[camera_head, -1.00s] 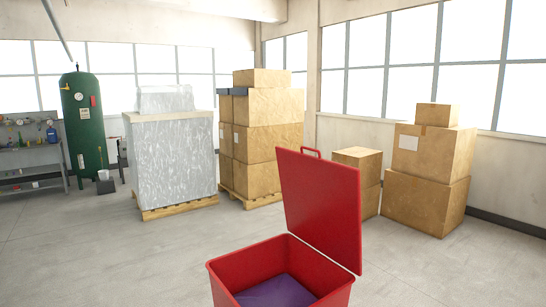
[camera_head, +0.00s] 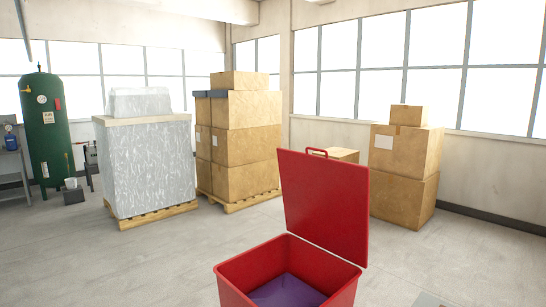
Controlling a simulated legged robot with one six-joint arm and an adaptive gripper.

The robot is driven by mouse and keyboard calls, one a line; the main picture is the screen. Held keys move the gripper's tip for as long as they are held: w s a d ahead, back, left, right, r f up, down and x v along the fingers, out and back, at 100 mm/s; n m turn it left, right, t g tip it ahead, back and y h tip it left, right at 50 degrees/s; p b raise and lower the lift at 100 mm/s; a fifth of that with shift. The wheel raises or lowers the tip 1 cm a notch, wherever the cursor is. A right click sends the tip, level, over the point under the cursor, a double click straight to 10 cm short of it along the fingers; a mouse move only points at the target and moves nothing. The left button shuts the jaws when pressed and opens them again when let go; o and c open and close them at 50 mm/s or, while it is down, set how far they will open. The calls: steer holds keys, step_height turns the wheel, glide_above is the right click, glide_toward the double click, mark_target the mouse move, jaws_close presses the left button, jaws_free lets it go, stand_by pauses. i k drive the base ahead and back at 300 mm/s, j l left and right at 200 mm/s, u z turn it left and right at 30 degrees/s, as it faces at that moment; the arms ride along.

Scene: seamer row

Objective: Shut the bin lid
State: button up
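A red bin (camera_head: 245,270) stands on the floor at the bottom centre of the head view, its lower part cut off by the frame edge. Its red lid (camera_head: 326,203) stands open, hinged on the bin's right side and raised roughly upright. A red handle (camera_head: 317,151) sits on the lid's top edge. Something purple (camera_head: 287,291) lies inside the bin. My gripper is not in view.
A wrapped pallet load (camera_head: 150,165) and stacked cartons on a pallet (camera_head: 245,140) stand behind to the left. More cartons (camera_head: 405,170) stand behind the lid to the right. A green tank (camera_head: 48,130) is at far left. Floor (camera_head: 130,265) left of the bin is clear.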

mark_target(326, 200)
steer(key=i+j+z, duration=0.2)
steer(key=i+j, duration=0.2)
steer(key=i+j+z, duration=0.25)
steer(key=i+j, duration=0.15)
steer(key=j, duration=0.2)
